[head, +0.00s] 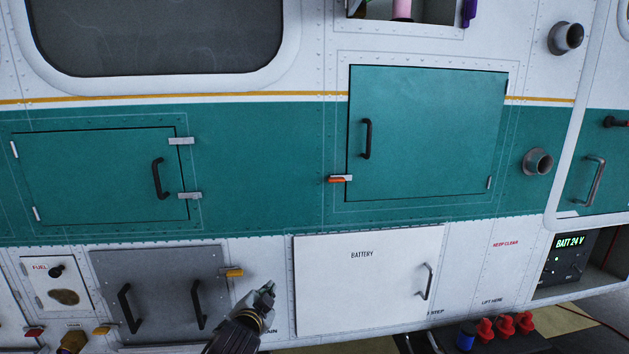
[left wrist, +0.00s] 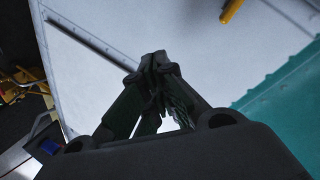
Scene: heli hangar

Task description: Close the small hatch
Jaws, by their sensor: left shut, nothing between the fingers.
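The wall holds several hatches, and I cannot tell for certain which one is the small hatch. A teal hatch (head: 430,130) with a black handle sits at right of centre in the head view, with an orange-tipped latch (head: 340,178) at its left edge. Another teal hatch (head: 95,175) at left lies flat under two grey latches. A small white FUEL hatch (head: 42,284) is at lower left. My left gripper (head: 268,288) is shut and empty, low between the grey panel and the white BATTERY door. In the left wrist view its fingertips (left wrist: 156,62) meet before a white surface.
The white BATTERY door (head: 365,285) is right of my left gripper; a grey two-handled panel (head: 160,290) with a yellow latch (head: 234,273) is left of it. Pipe stubs (head: 538,162) stick out at right. Red caps (head: 505,325) stand at the bottom right.

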